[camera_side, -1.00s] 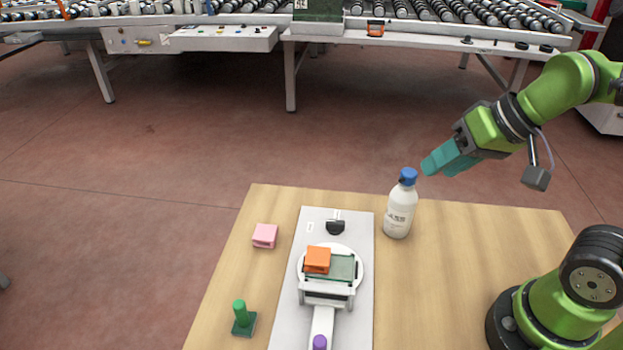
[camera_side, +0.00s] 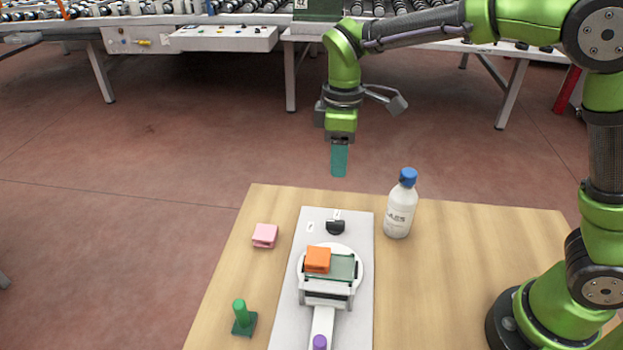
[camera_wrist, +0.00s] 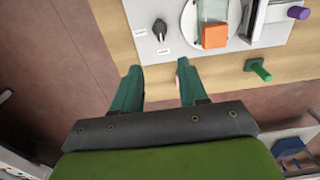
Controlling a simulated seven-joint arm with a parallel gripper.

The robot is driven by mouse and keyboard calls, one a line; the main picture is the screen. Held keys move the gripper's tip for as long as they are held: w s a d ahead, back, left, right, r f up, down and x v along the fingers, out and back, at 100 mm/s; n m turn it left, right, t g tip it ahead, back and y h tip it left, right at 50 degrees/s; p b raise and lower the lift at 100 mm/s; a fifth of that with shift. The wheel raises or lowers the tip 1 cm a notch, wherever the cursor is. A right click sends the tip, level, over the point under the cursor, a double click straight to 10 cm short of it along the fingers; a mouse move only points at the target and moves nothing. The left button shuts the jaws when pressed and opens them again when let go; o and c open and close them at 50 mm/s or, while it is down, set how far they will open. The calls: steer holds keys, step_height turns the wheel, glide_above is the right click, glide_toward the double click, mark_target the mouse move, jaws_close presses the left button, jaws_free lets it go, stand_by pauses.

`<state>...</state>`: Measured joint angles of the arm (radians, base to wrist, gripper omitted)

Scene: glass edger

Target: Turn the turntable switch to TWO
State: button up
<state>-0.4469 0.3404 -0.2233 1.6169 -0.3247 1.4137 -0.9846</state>
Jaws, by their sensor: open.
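The turntable switch is a black knob (camera_side: 335,227) at the far end of the light grey base plate (camera_side: 290,321). Small white labels lie beside it, too small to read. In the wrist view the knob (camera_wrist: 159,27) shows at the top, beyond my fingertips, with a label on each side. The round white turntable (camera_side: 303,280) carries an orange block (camera_side: 317,260) and a glass pane (camera_side: 343,267). My gripper (camera_side: 339,174) points down above the knob, well clear of it. In the wrist view my gripper (camera_wrist: 160,72) is open and empty.
A white bottle with a blue cap (camera_side: 399,211) stands right of the plate. A pink block (camera_side: 265,236) and a green peg on a base (camera_side: 241,319) stand to its left. A purple knob (camera_side: 320,342) is at the near end. The table's right part (camera_side: 480,250) is clear.

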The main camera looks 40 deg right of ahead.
mark_target(336, 221)
step_height(336, 221, down, 17)
steer(key=shift+r, duration=0.2)
stand_by(0.3)
jaws_close()
